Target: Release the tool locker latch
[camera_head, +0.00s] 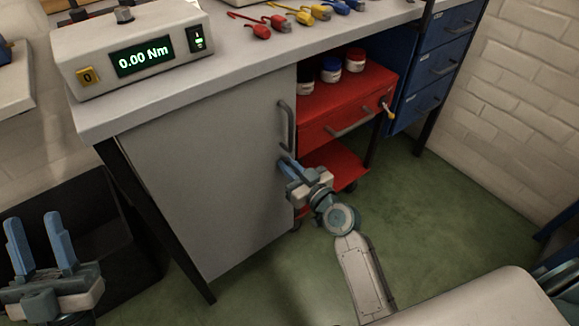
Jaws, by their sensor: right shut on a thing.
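The tool locker (205,175) is a grey cabinet under the bench, and its door looks closed. A dark curved handle (289,122) stands upright near the door's right edge. My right gripper (284,162) is at the door's right edge just below the handle, shut on a small part there that I take to be the latch; the fingers hide it. My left gripper (34,222) is at the lower left, open and empty, fingers pointing up, well away from the locker.
A red tool cart (345,105) with several jars on top stands right of the locker. Blue drawers (440,65) stand further right. The light bench top (235,65) holds a torque meter (135,48) and coloured tools. A dark bin (95,235) is at left. Green floor is clear in front.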

